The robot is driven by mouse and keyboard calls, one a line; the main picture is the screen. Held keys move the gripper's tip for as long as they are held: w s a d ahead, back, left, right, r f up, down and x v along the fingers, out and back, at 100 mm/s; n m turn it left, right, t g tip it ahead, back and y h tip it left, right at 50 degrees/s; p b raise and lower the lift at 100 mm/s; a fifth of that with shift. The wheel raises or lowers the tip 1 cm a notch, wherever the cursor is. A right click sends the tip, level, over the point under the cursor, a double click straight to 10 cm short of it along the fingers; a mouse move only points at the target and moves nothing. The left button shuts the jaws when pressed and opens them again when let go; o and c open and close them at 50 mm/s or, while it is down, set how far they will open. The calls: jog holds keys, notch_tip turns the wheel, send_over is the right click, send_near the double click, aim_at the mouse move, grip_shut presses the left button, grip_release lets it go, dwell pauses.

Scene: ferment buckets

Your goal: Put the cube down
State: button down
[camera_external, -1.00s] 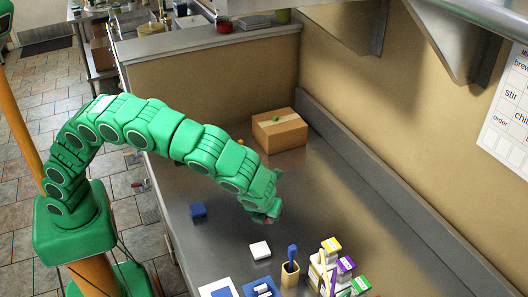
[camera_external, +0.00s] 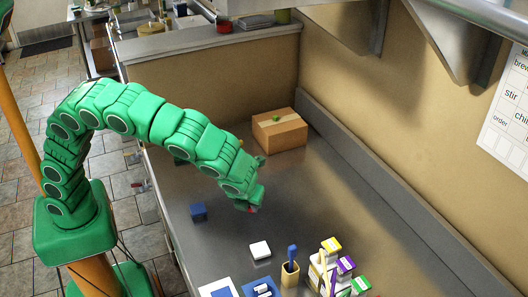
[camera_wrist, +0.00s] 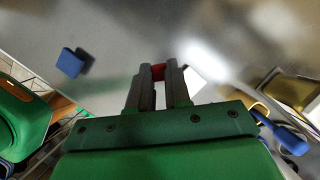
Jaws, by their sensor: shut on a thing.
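My gripper (camera_external: 248,206) is over the middle of the steel counter (camera_external: 310,205), its fingers pointing down. In the wrist view its two grey fingers (camera_wrist: 159,80) are shut on a small red cube (camera_wrist: 158,71), which shows between the tips. In the external view only a bit of the red cube (camera_external: 252,209) shows below the fingers. The cube appears held above the counter; the exact gap cannot be told. A blue cube (camera_external: 198,211) lies on the counter to the left of my gripper, apart from it; it also shows in the wrist view (camera_wrist: 70,62).
A white block (camera_external: 260,249) lies nearer the camera. Beside it stand a tan cup (camera_external: 290,273) with a blue-handled tool and several small cartons (camera_external: 346,266). A cardboard box (camera_external: 280,132) with a green item on top stands at the back. Counter right of my gripper is clear.

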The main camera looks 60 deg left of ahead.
jog(key=w+a+r, duration=0.3)
jog(key=w+a, duration=0.3)
jog(key=a, duration=0.7)
jog(key=w+a+r, duration=0.4)
jog(key=w+a, duration=0.2)
jog(key=a, duration=0.6)
jog(key=w+a+r, duration=0.3)
jog(key=w+a, duration=0.3)
jog(key=a, duration=0.7)
send_near(286, 125)
jog(key=shift+w+a+f, duration=0.25)
jog(key=shift+a+f, duration=0.3)
jog(key=shift+a, duration=0.3)
jog(key=shift+w+f, duration=0.4)
jog(key=shift+f, duration=0.15)
jog(key=shift+w+f, duration=0.15)
jog(key=shift+f, duration=1.5)
jog(key=shift+f, duration=0.2)
